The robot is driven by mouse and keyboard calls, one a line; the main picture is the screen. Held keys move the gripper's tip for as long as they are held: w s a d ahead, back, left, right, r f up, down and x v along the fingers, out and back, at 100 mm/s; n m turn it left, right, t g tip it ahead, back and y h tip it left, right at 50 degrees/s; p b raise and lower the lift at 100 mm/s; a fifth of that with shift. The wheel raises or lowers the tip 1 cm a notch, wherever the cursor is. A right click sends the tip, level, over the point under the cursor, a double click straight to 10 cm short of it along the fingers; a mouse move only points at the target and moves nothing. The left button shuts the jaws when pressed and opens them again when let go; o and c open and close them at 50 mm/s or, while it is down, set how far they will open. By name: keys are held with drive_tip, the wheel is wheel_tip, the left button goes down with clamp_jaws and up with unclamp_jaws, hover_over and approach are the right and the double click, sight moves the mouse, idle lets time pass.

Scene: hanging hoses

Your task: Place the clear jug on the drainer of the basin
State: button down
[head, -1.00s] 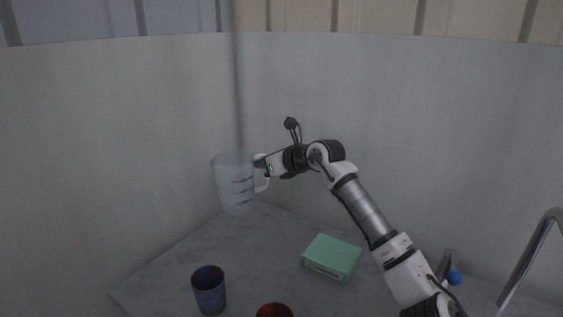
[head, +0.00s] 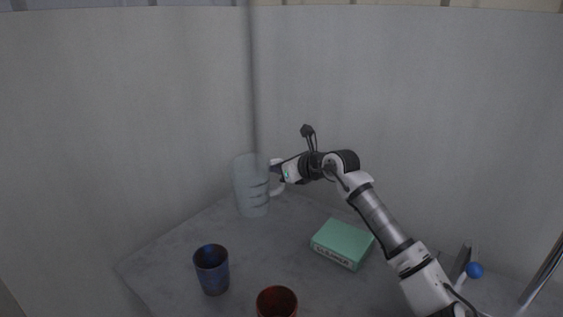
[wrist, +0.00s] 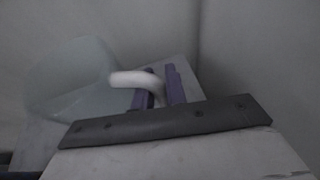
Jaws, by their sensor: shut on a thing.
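The clear jug (head: 247,188) is upright, with dark markings on its side and a white handle on its right. My gripper (head: 279,172) is shut on that handle, to the right of the jug body. In the wrist view the white handle (wrist: 137,79) lies between the purple fingers (wrist: 160,88), and the clear jug body (wrist: 80,80) is to their left. The jug is near the back corner of the grey counter (head: 185,240); I cannot tell whether its base touches. No basin or drainer is clearly visible.
A blue cup (head: 212,270) and a reddish-brown cup (head: 277,302) stand at the front. A green box (head: 342,244) lies right of centre, beside my arm. A metal pipe (head: 541,278) and a blue knob (head: 475,270) are at the far right. Pale walls enclose the corner.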

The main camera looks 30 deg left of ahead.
drive_tip(key=shift+f, duration=0.55)
drive_tip(key=shift+f+b, duration=0.6)
drive_tip(key=c, duration=1.3)
unclamp_jaws()
drive_tip(key=shift+c, duration=0.2)
drive_tip(key=shift+d, duration=0.1)
